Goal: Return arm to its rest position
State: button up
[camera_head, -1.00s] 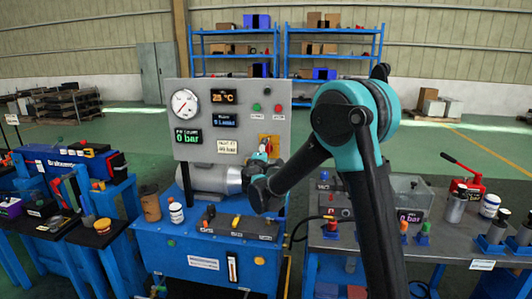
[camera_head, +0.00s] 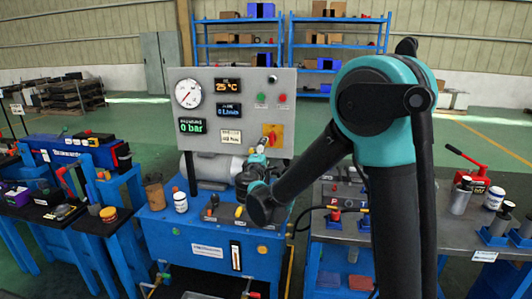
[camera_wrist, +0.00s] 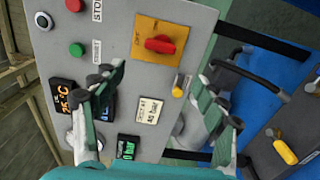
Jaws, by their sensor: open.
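My gripper (camera_head: 262,148) is in front of the lower right of the grey control panel (camera_head: 205,83). My arm (camera_head: 385,110) is raised and bent, reaching from the right foreground toward the panel. In the wrist view my gripper (camera_wrist: 157,75) has its two green-and-grey fingers spread wide with nothing between them. Beyond them the panel (camera_wrist: 180,60) shows a red rotary switch (camera_wrist: 160,44) on an orange plate and a white label (camera_wrist: 148,110). In the head view this switch (camera_head: 272,134) is just above the gripper. Contact with the panel is not visible.
The panel stands on a blue bench (camera_head: 210,255) with a white bottle (camera_head: 180,202) and a brown cup (camera_head: 154,191). A metal table (camera_head: 455,245) with a red hand pump (camera_head: 475,172) is at right. Blue shelves (camera_head: 240,52) stand behind. Green floor is free behind the table.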

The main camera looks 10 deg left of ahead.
jog(key=s+d+f+m+g+h, duration=0.1)
jog(key=s+d+f+m+g, duration=0.1)
jog(key=d, duration=0.7)
jog(key=s+d+f+m+g+h, duration=0.1)
jog(key=s+d+f+m+g, duration=0.2)
jog(key=d, duration=0.6)
jog(key=s+d+f+m+g+h, duration=0.2)
jog(key=d+f+m, duration=0.2)
jog(key=d, duration=0.6)
jog(key=shift+s+f+m+g, duration=0.3)
jog(key=shift+s+f, duration=0.05)
jog(key=shift+f, duration=0.2)
jog(key=s+d+f+m+g+y, duration=0.2)
jog(key=s+f, duration=0.4)
jog(key=s, duration=0.5)
jog(key=s+d+f+m+g+y, duration=0.2)
jog(key=s+d+f+m+g, duration=0.2)
jog(key=s, duration=0.7)
notch_tip(320, 180, down, 2)
jog(key=shift+s+m+y, duration=0.15)
jog(key=shift+m+y, duration=0.15)
jog(key=shift+m, duration=0.8)
